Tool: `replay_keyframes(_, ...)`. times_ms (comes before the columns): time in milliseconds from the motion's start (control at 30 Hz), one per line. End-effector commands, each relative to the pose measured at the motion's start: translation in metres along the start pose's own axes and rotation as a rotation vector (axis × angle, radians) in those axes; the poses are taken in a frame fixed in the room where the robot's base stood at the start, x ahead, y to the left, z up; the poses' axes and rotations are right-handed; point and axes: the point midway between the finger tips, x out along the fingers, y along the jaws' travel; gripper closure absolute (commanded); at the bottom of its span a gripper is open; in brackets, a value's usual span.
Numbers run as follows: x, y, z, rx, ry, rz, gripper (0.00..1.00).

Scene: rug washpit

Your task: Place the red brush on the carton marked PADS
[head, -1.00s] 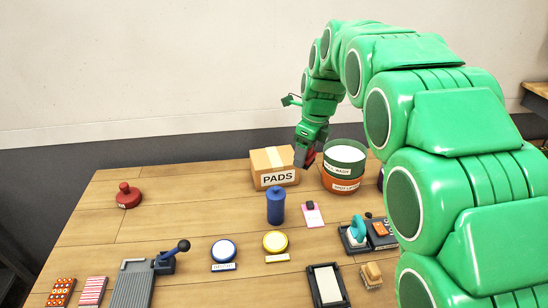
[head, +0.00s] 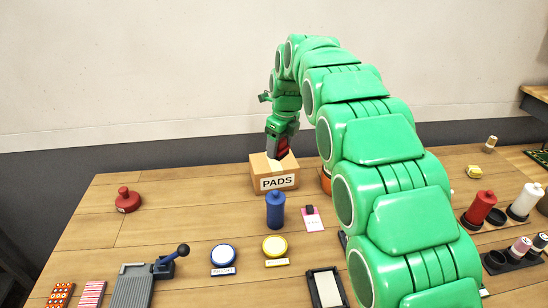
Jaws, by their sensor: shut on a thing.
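The carton marked PADS (head: 274,182) is a brown box with a white label on its front, at the back middle of the table. My gripper (head: 279,154) is directly over the carton's top, pointing down. It is shut on a red thing, seemingly the red brush (head: 283,147), of which only a small part shows between the dark jaws. I cannot tell whether the brush touches the carton's top or hangs just above it.
A blue bottle (head: 275,210) stands in front of the carton, with a pink tag (head: 313,219) beside it. A red knobbed object (head: 128,199) stands at left. My arm hides much of the right-middle table.

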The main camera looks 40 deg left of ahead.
Motion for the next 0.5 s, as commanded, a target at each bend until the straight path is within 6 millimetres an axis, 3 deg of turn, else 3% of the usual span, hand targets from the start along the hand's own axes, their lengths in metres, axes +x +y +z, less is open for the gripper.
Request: replay_keyframes(500, 0.025, -0.028, 0.027, 0.001, -0.001, -0.001, 0.71)
